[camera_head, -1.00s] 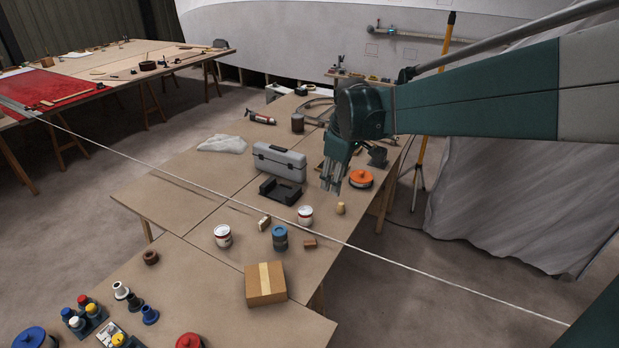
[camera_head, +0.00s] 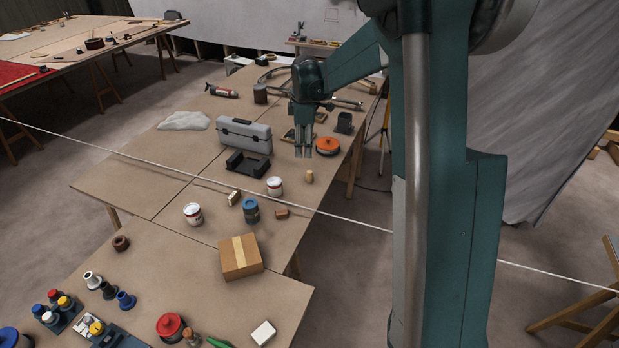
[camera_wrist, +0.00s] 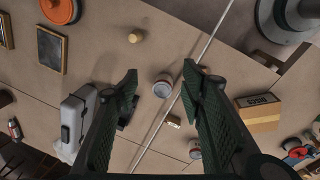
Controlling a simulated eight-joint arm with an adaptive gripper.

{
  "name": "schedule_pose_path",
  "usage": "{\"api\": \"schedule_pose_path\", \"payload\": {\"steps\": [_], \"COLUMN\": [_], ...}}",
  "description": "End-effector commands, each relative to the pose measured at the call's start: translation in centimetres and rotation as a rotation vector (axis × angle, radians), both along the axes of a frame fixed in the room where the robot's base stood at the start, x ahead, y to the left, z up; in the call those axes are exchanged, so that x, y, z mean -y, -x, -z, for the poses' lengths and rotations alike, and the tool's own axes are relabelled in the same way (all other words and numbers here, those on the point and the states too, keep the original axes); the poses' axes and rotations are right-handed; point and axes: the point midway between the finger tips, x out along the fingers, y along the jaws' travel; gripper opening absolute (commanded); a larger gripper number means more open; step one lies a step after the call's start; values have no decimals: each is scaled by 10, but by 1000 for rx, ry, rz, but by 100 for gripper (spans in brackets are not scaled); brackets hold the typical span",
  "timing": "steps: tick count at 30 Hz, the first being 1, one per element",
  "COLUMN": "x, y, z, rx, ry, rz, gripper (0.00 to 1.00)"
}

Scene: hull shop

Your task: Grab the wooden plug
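The wooden plug (camera_head: 309,176) is a small, pale tan, rounded piece standing on the brown table near its right edge. It lies to the right of a white can with a red band (camera_head: 274,186). In the wrist view the plug (camera_wrist: 136,36) shows upper left of centre, beyond the fingertips and outside the gap between them. My gripper (camera_head: 303,154) hangs pointing down above the table, behind the plug as seen from the head camera. In the wrist view my gripper (camera_wrist: 160,80) has its fingers wide apart with nothing held between them.
An orange round-lidded container (camera_head: 327,146) stands close behind the plug. A grey toolbox (camera_head: 243,135) and black tray (camera_head: 248,164) lie left. A blue can (camera_head: 251,210), small brown block (camera_head: 282,214) and cardboard box (camera_head: 240,257) are nearer. A white line (camera_head: 340,216) crosses the view.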

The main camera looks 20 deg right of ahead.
Motion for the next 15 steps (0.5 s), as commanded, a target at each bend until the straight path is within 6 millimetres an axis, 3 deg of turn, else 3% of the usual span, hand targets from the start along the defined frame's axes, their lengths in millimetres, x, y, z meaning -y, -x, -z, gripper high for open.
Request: {"api": "schedule_pose_path", "payload": {"steps": [15], "x": [37], "y": [-63], "z": [89], "rx": [-88], "ry": [9], "rz": [-211], "gripper": [40]}}
